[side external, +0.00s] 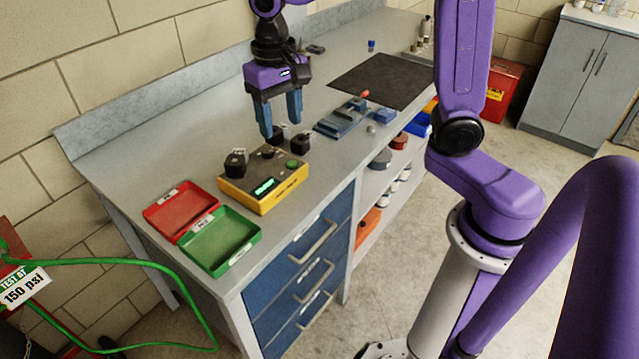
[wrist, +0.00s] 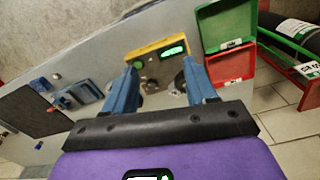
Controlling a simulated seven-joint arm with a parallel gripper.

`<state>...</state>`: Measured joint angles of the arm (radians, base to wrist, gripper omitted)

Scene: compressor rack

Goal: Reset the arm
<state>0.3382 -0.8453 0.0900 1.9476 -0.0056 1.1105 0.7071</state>
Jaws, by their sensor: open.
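My gripper (side external: 281,118) hangs above the grey workbench with its blue fingers pointing down. The fingers are apart and nothing shows between them. In the side view it is above and slightly behind the yellow device (side external: 262,181), which has a green lit display and black knobs. In the wrist view my gripper's two blue fingers (wrist: 163,95) reach toward the yellow device (wrist: 158,48), with clear space between them.
A red tray (side external: 180,209) and a green tray (side external: 219,240) sit at the bench's near end. Black blocks (side external: 236,163) stand by the device. A blue-grey fixture (side external: 343,117) and a dark mat (side external: 384,80) lie farther back. A green hose (side external: 130,262) hangs at left.

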